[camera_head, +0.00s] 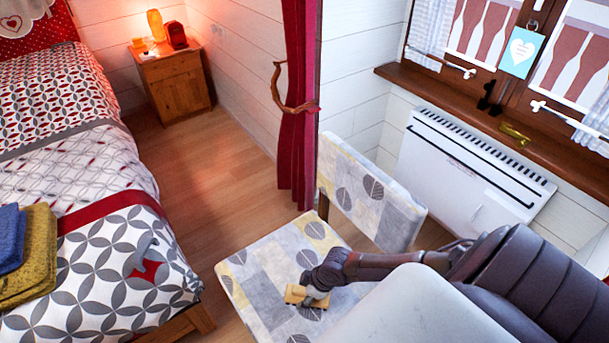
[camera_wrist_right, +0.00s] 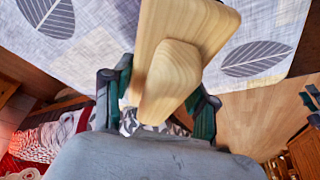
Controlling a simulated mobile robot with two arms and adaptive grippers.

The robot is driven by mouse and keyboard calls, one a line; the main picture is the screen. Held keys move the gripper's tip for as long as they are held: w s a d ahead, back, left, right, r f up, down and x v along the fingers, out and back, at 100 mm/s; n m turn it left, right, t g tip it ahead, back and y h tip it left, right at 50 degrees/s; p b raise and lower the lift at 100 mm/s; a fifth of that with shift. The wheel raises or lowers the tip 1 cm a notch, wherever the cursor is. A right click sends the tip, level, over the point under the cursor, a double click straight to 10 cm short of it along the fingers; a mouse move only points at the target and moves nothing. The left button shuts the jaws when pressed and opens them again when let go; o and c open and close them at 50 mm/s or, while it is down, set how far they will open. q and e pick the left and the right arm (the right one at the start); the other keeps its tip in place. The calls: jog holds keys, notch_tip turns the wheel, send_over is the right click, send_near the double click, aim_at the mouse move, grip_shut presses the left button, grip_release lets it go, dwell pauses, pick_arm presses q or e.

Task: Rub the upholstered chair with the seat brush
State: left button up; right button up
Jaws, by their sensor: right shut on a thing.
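The upholstered chair has a pale seat (camera_head: 262,262) with grey and yellow patches and leaf prints, and a matching backrest (camera_head: 372,190). My right gripper (camera_head: 318,284) is over the seat and shut on the wooden seat brush (camera_head: 296,294). In the right wrist view the brush (camera_wrist_right: 185,45) shows its light wood block and grip between the fingers, against the seat fabric (camera_wrist_right: 100,40). The brush's underside is hidden, so I cannot tell whether it touches the fabric. My left gripper is not in view.
A bed (camera_head: 90,200) with folded towels (camera_head: 28,255) stands at the left. A nightstand (camera_head: 175,85) with a lamp is at the back. A white heater (camera_head: 470,175) and a red curtain (camera_head: 299,120) are behind the chair. Wooden floor (camera_head: 205,180) is clear between bed and chair.

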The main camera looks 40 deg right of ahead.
aim_at(301, 289)
jog(key=shift+r+p, duration=0.7)
jog(key=shift+r, duration=0.45)
notch_tip(301, 289, up, 3)
jog(key=p, duration=0.3)
